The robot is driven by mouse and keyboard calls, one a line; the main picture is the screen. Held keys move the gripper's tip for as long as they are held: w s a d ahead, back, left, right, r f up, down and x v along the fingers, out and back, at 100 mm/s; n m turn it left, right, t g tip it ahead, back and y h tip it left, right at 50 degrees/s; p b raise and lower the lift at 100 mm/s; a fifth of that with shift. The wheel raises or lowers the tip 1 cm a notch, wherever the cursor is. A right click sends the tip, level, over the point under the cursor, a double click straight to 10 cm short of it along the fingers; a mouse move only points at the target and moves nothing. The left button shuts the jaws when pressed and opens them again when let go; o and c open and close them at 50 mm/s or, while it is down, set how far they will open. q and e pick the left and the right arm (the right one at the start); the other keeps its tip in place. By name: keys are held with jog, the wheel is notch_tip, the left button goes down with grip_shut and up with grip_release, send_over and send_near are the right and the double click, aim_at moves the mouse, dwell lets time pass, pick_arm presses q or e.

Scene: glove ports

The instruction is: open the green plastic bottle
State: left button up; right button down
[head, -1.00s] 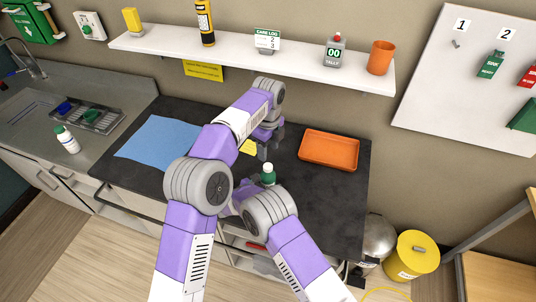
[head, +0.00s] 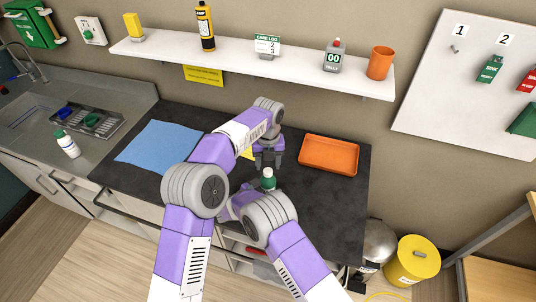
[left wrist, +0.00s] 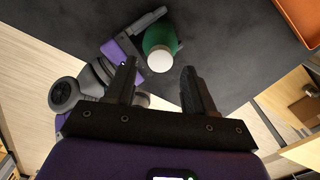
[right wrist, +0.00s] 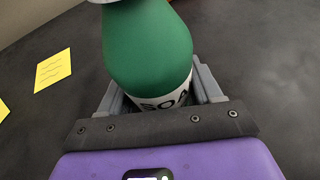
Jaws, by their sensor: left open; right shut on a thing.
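The green plastic bottle (head: 268,181) has a white cap (head: 268,171) and stands upright over the dark worktop near its front edge. In the right wrist view the bottle (right wrist: 147,50) fills the middle, with part of a label in black letters. My right gripper (right wrist: 165,95) is shut on its lower body. My left gripper (head: 268,164) is open and empty, pointing down just behind and above the cap. In the left wrist view the cap (left wrist: 161,61) lies beyond the open fingers (left wrist: 158,85), apart from them. My right fingers are hidden in the head view.
An orange tray (head: 329,154) lies right of the bottle on the dark worktop (head: 325,205). A blue cloth (head: 157,146) lies at the left. Yellow notes (right wrist: 52,70) lie on the worktop. A white shelf (head: 220,55) runs along the wall above. Another white bottle (head: 67,143) stands by the sink.

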aim_at(268, 170)
pick_arm(q)
jog(key=shift+f, duration=1.6)
